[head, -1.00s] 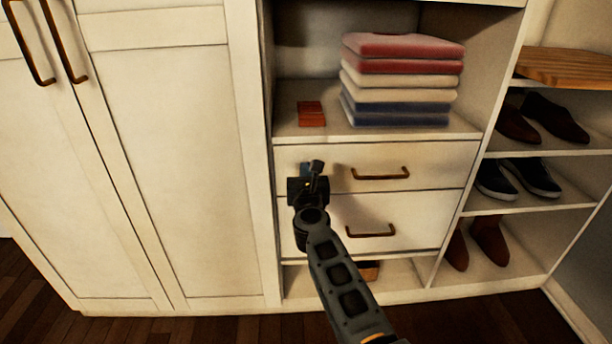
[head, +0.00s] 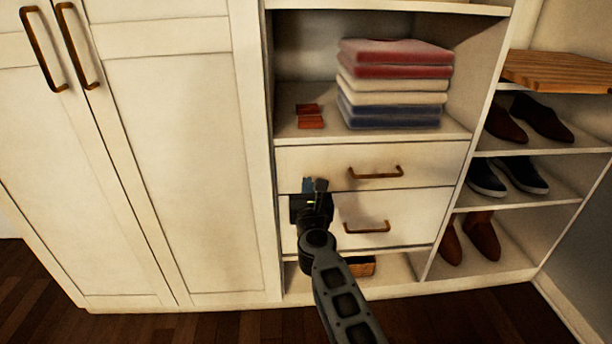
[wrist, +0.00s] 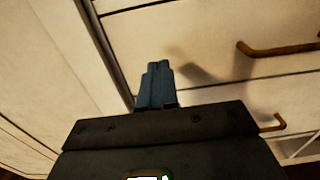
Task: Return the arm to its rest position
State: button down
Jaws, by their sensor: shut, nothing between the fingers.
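My gripper (head: 308,186) is in front of the left part of the two cream drawers in the head view. My grey arm reaches up to it from the bottom of the picture. In the wrist view the blue fingers (wrist: 155,85) are together with nothing between them. The fingers point toward the cabinet front, and a shadow of the gripper falls on the drawer beside them. I cannot tell the exact gap between the fingertips and the cabinet front.
The upper drawer handle (head: 375,173) and lower drawer handle (head: 366,228) stick out right of my gripper. Folded clothes (head: 393,85) and a small red-brown object (head: 309,116) sit on the shelf above. Shoes (head: 522,174) fill the right shelves. Tall closed doors (head: 185,180) stand left.

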jog(key=s+d+f+n+p, duration=0.15)
jog(key=s+d+n, duration=0.5)
jog(key=s, duration=0.75)
jog(key=s+d+f+n, duration=0.3)
jog(key=s+d+n, duration=0.3)
jog(key=s, duration=0.8)
jog(key=s+d+f+n+p, duration=0.15)
jog(key=s+d+n, duration=0.25)
jog(key=s+n, duration=0.7)
jog(key=s+r+n+g, duration=0.2)
jog(key=s+r+n, duration=0.4)
jog(key=s, duration=0.6)
jog(key=s+r+n+g, duration=0.1)
jog(key=s+r+n, duration=0.55)
jog(key=s, duration=0.65)
notch_tip(320, 180, up, 13)
jog(key=p, duration=1.2)
jog(key=shift+w+a+r, duration=0.15)
jog(key=shift+a, duration=0.25)
jog(key=shift+w, duration=0.1)
